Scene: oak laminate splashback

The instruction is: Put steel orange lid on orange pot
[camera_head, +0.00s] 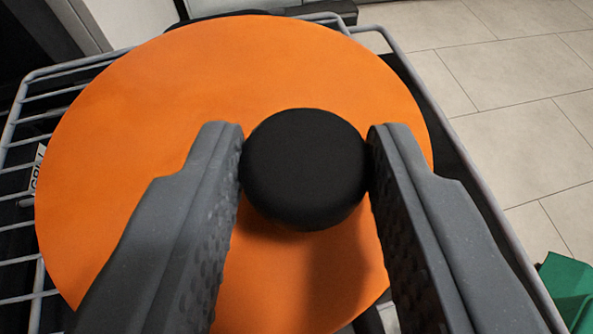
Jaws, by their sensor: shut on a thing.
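The orange lid (150,130) is a large flat disc that fills the middle of the view. Its round black knob (305,168) stands up near the lid's centre right. My gripper (305,165) has its two grey fingers on either side of the knob, shut on it. The orange pot cannot be made out; the lid hides most of what is beneath it. A dark curved piece shows just behind the lid's far edge, and I cannot tell what it belongs to.
A grey wire rack (28,130) lies below and around the lid. Beige floor tiles (510,110) are on the right. A green object (570,285) is at the lower right. A pale cabinet front (130,18) is at the top left.

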